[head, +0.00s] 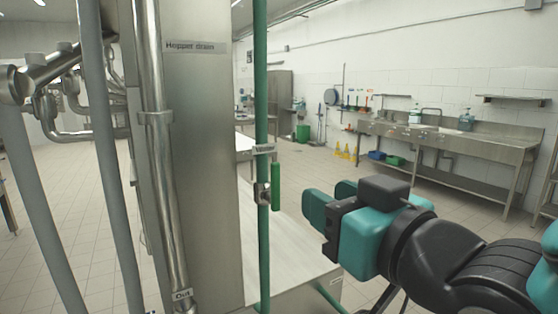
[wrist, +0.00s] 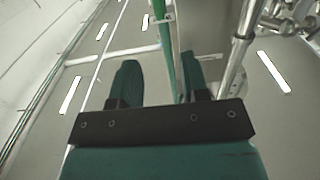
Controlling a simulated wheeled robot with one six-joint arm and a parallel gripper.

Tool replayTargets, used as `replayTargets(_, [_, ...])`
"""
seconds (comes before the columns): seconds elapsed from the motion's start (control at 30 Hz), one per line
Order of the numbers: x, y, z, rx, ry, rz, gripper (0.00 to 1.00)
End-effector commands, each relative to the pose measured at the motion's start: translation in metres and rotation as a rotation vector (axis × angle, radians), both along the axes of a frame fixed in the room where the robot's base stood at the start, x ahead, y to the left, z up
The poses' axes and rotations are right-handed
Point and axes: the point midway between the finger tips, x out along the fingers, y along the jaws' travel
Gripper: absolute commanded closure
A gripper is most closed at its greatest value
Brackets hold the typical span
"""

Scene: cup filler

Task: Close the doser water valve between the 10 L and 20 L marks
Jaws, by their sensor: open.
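The water valve (head: 263,194) sits on a thin vertical green pipe (head: 262,90) in the head view. Its green lever (head: 276,187) points up, alongside the pipe. A small label (head: 264,149) that seems to read "Water" is just above it. My gripper (head: 329,200) is open and empty, to the right of the lever and apart from it. In the wrist view, my gripper (wrist: 160,76) tilts up toward the ceiling, with the green pipe (wrist: 164,55) beyond its fingers; the lever cannot be made out there. No 10 L or 20 L marks or water level show.
A steel column (head: 200,170) labelled "Hopper drain" stands left of the green pipe, with a steel pipe (head: 165,200) on its front. A pale machine surface (head: 300,250) lies low behind the valve. A sink bench (head: 450,143) stands far right. Open tiled floor lies between.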

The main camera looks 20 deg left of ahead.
Motion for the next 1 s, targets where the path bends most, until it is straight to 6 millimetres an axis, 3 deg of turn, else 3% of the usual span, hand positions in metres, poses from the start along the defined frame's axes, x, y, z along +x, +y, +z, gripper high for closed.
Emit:
replayTargets(0.3, [0.049,0.057,0.004,-0.002,0.003,-0.002,0.58])
replayTargets(0.53, [0.078,0.09,0.003,-0.001,0.002,-0.001,0.58])
replayTargets(0.73, [0.09,0.104,0.001,0.0,0.003,-0.001,0.58])
replayTargets(1.0, [0.092,0.107,0.0,-0.001,0.002,-0.001,0.58])
